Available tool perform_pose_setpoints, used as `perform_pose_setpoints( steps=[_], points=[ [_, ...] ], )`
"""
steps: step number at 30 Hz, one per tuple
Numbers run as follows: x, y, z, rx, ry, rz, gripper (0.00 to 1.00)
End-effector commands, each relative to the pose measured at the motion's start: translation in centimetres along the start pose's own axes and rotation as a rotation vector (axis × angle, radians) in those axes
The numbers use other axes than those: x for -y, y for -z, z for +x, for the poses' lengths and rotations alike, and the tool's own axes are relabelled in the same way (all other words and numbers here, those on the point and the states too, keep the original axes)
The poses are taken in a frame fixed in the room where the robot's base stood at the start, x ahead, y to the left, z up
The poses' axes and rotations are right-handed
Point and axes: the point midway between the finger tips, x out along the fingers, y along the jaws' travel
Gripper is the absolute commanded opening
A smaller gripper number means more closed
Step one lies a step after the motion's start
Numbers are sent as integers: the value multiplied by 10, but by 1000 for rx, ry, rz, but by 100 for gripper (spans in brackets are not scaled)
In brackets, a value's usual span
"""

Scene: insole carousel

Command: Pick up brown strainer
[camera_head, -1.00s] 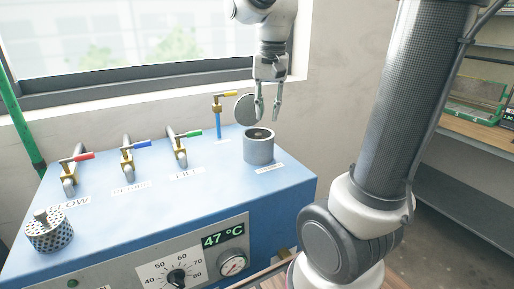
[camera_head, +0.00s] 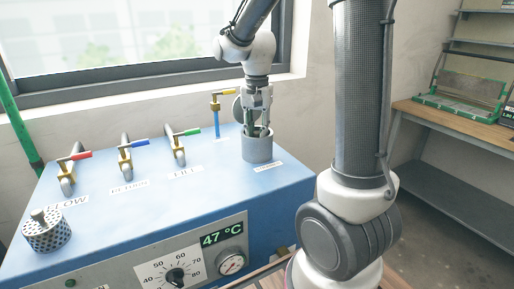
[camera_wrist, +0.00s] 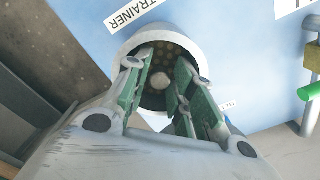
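The brown strainer (camera_wrist: 180,62) sits down inside a grey cylindrical port on the blue machine. In the wrist view its dark brown perforated top shows, with a pale round knob (camera_wrist: 160,81) in the middle. The port's rim (camera_wrist: 193,45) surrounds it; the port also shows in the head view (camera_head: 257,150). My gripper (camera_wrist: 156,100) reaches down into the port mouth, its green-padded fingers apart on either side of the knob. It is open and holds nothing. In the head view my gripper (camera_head: 257,130) is upright over the port, which hides the strainer there.
A round grey lid (camera_head: 238,108) stands behind the port. A yellow-handled valve (camera_head: 222,95) is close by on the left. Red, blue and green valves line the machine top (camera_head: 130,205). A perforated metal strainer (camera_head: 46,232) stands at the front left.

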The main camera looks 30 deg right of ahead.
Motion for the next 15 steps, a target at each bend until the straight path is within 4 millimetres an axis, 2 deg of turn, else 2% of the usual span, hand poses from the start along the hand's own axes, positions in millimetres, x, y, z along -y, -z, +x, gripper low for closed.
perform_pose_setpoints(
  steps=[4, 8, 15],
  points=[
    [0, 0, 0, 0, 0, 0, 24],
    [0, 0, 0, 0, 0, 0, 1],
    [0, 0, -1, 0, 0, 0, 0]
  ],
)
